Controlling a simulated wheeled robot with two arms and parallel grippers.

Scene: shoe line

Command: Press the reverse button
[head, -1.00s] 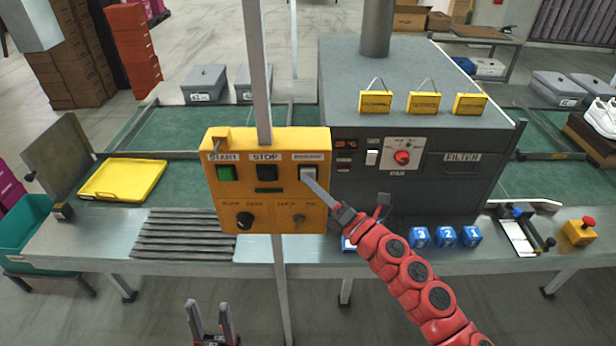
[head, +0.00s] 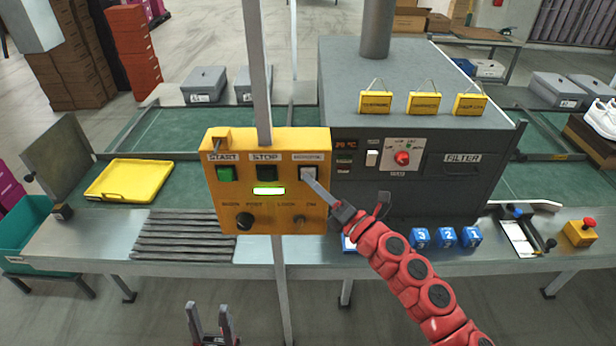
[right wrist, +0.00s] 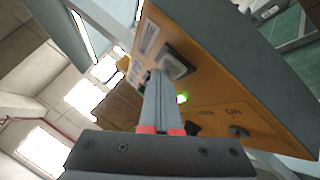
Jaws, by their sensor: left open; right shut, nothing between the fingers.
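The yellow control box (head: 283,205) hangs on a grey post in the middle of the head view. It has a green START button (head: 225,174), a dark STOP button (head: 267,173) and a pale button (head: 308,174) with a blurred label, likely reverse. My right gripper (head: 314,184) is shut and empty, its tips at the pale button. In the right wrist view its fingers (right wrist: 160,80) reach to the button's edge (right wrist: 177,64); contact seems likely. A green indicator (head: 269,191) is lit below STOP. My left gripper (head: 212,318) is open and empty, low in front of the table.
Behind the box stand a green conveyor (head: 170,137) and a dark grey machine (head: 410,100). A yellow tray (head: 128,180) lies left. Blue numbered blocks (head: 445,237), a clipboard (head: 519,236) and a red-topped emergency stop (head: 580,232) sit right on the table.

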